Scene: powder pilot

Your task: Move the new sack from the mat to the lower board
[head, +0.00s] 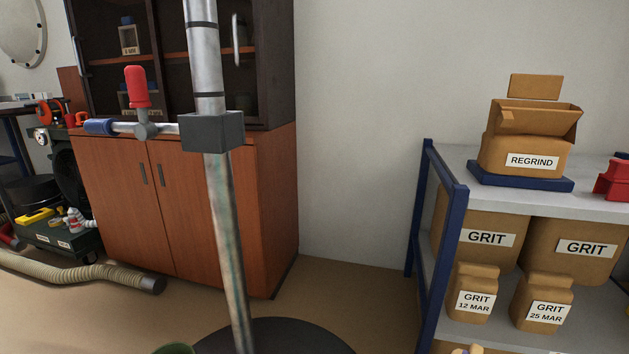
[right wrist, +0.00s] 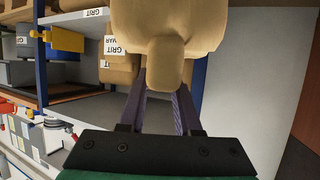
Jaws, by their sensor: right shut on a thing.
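In the right wrist view my right gripper (right wrist: 163,85) is shut on the narrow neck of a plain tan sack (right wrist: 172,25). The sack's body fills the top middle of that view, and no label shows on it. The lower board (head: 487,336) of the blue-framed shelf is at the right in the head view. On it stand two small sacks, GRIT 12 MAR (head: 475,287) and GRIT 25 MAR (head: 541,295). A small tan piece shows at the bottom edge below them, too cut off to name. I cannot make out the mat. My left gripper is not in view.
Two larger GRIT packs (head: 487,238) stand behind the small sacks. The upper board (head: 452,160) carries a REGRIND box (head: 525,150) on a blue base and a red object (head: 612,180). A blue shelf post (head: 440,260) bounds the left end. A metal pole (head: 228,230) stands left of centre.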

